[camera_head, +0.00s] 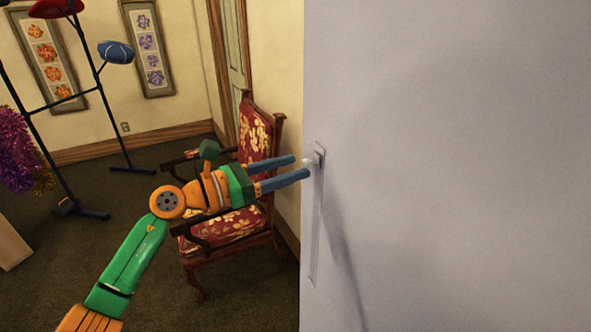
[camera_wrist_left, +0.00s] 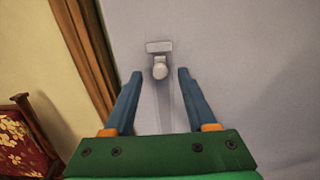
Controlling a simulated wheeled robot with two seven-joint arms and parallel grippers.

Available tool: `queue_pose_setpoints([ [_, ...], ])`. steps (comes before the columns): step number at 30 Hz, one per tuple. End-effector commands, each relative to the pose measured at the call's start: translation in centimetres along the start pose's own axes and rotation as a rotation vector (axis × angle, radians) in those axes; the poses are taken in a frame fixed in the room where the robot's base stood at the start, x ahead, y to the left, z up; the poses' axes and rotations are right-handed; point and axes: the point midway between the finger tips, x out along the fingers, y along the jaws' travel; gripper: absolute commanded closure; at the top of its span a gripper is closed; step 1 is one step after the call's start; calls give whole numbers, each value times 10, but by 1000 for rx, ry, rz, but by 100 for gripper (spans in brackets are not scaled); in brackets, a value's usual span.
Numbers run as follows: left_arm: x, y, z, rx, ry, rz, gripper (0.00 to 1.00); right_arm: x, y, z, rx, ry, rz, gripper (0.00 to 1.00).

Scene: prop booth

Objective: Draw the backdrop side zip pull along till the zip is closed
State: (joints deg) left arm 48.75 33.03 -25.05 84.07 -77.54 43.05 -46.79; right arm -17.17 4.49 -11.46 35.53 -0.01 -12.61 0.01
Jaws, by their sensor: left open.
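The pale backdrop (camera_head: 450,170) fills the right half of the head view. The zip (camera_head: 317,240) runs up and down near its left edge, as a light strip. The zip pull (camera_head: 309,163) is a small whitish knob near the strip's top end. In the left wrist view the zip pull (camera_wrist_left: 160,69) sits below a small pale plate, ahead of the fingertips. My left gripper (camera_head: 302,167) is open, with its blue fingers pointing at the pull. In the wrist view the left gripper (camera_wrist_left: 160,74) has one finger on each side of the pull, apart from it. My right gripper is not in view.
A red floral armchair (camera_head: 257,137) stands behind my left arm, close to the backdrop's left edge. A dark rack with hats (camera_head: 117,52) stands at the left. Framed pictures (camera_head: 147,47) hang on the back wall. Dark carpet between is clear.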

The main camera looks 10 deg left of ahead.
Motion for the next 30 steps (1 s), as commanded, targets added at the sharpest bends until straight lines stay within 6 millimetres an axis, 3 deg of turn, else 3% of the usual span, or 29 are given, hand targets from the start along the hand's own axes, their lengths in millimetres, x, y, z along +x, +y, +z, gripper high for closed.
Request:
queue_pose_setpoints([
  [1, -12, 0, -10, 5, 5, 3, 43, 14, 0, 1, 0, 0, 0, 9],
  [3, -27, 1, -10, 5, 5, 3, 43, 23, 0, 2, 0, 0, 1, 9],
  [8, -50, 0, -6, 2, 4, 1, 43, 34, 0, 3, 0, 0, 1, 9],
  [17, -54, 0, -2, -8, 1, -1, 43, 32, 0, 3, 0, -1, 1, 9],
  [19, -51, 8, -16, -145, -35, 13, 43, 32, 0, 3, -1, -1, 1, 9],
  [20, -49, 15, -29, -272, -68, 30, 43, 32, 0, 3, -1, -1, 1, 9],
  [22, -50, 41, -77, -656, -168, 111, 43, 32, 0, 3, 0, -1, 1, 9],
  [25, -68, 74, -175, -1208, -310, 309, 43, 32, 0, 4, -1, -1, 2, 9],
  [28, -99, 77, -278, -1626, -424, 537, 43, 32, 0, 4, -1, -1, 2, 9],
  [30, -126, 63, -347, -1863, -495, 713, 43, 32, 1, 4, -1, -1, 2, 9],
])
